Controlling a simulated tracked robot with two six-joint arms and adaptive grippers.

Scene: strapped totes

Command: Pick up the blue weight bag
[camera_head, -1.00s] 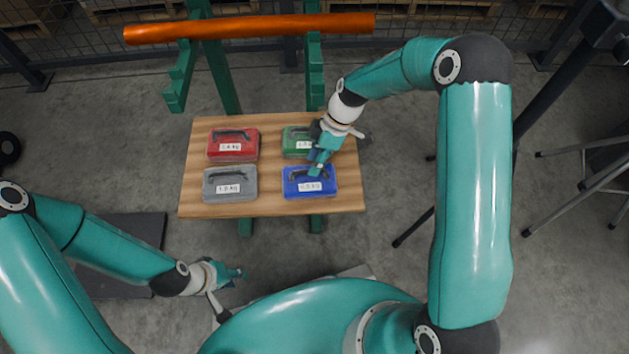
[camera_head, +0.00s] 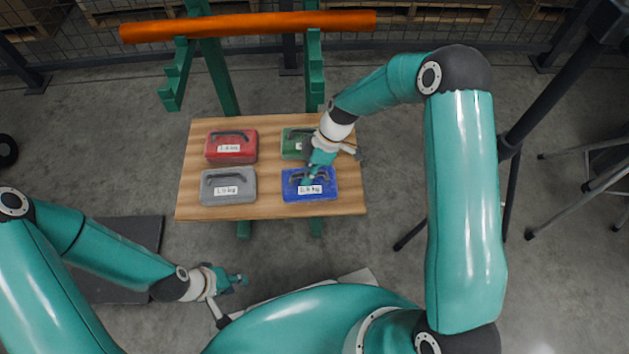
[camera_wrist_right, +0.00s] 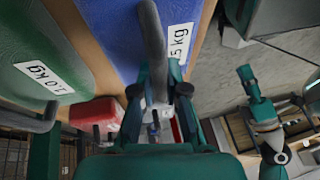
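The blue weight bag (camera_head: 322,193) lies at the front right of the wooden table, with a dark handle on top and a white label. In the right wrist view the blue bag (camera_wrist_right: 118,35) fills the upper middle, its label partly cut off. My right gripper (camera_head: 308,180) is at its handle from above. In the wrist view the dark handle (camera_wrist_right: 153,40) runs between the two fingers of the right gripper (camera_wrist_right: 159,92), which look apart with gaps beside it. My left gripper (camera_head: 238,280) is low in front of the table, away from the bags; its finger opening is too small to judge.
The wooden table (camera_head: 268,207) also holds a red bag (camera_head: 231,153), a grey bag (camera_head: 228,192) and a green bag (camera_head: 292,140), partly hidden behind my right gripper. An orange bar (camera_head: 250,25) lies across the green stand behind.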

